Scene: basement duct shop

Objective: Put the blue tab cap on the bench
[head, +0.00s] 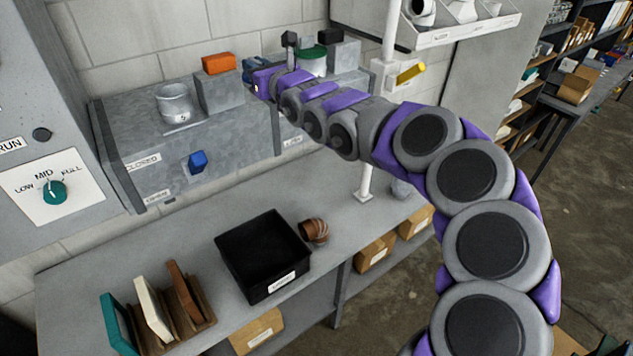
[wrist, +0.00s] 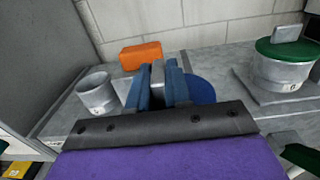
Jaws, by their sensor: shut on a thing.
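My gripper (wrist: 160,85) has its blue fingers shut on the grey tab of the blue tab cap (wrist: 202,88). The cap's round blue disc shows just right of the fingers in the wrist view; the rest is hidden behind them. In the head view my gripper (head: 254,70) is over the top of the grey duct, beside the orange block, and the cap cannot be made out clearly. The grey bench (head: 190,235) runs below and in front of the duct. I cannot tell whether the cap touches the surface under it.
An open metal collar (head: 175,103) and an orange block (head: 219,63) on a grey box stand on the duct (head: 225,140). A green-capped collar (wrist: 283,65) is to the right. The bench holds a black bin (head: 262,255), a copper elbow (head: 314,231) and upright panels (head: 153,308); its back strip is clear.

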